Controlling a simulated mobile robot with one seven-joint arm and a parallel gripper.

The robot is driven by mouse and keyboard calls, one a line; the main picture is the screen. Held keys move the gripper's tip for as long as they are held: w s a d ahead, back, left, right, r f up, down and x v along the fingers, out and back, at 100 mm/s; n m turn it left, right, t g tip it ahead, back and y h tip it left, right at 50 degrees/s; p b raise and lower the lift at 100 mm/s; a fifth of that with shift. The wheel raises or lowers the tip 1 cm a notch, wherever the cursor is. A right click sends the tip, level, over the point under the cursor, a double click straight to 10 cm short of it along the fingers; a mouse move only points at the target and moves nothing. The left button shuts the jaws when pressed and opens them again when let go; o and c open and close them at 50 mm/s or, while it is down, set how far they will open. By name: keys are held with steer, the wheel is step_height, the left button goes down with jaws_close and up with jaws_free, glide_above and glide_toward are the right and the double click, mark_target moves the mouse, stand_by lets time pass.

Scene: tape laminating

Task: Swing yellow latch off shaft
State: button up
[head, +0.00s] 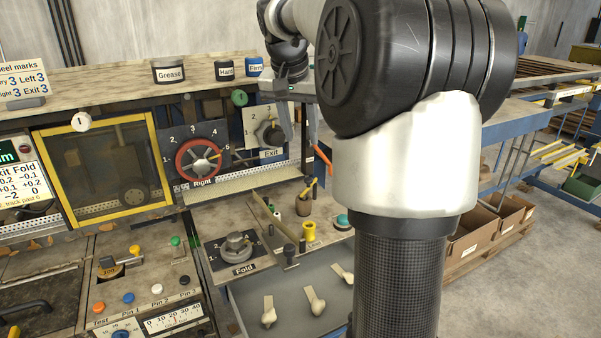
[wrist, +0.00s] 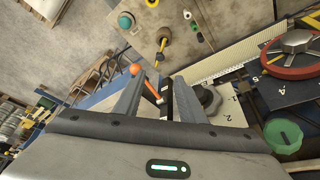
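My gripper (head: 300,140) hangs open near the right edge of the Exit dial plate, with its fingers pointing down. In the wrist view its two fingers (wrist: 158,95) stand apart. An orange-tipped lever (wrist: 135,69) and a dark bar show between them; I cannot tell their depth or whether they touch. The orange part also shows beside the gripper in the head view (head: 323,158). No clear yellow latch on a shaft can be picked out.
The Exit dial (head: 269,134) and red Right wheel (head: 199,160) are left of the gripper. A green knob (wrist: 283,135) is close at right in the wrist view. A yellow-framed window (head: 98,168) stands farther left. My arm hides the bench's right side.

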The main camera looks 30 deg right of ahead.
mark_target(308, 179)
steer(key=x, duration=1.5)
steer(key=shift+d, duration=0.1)
steer(key=shift+c, duration=0.5)
jaws_close()
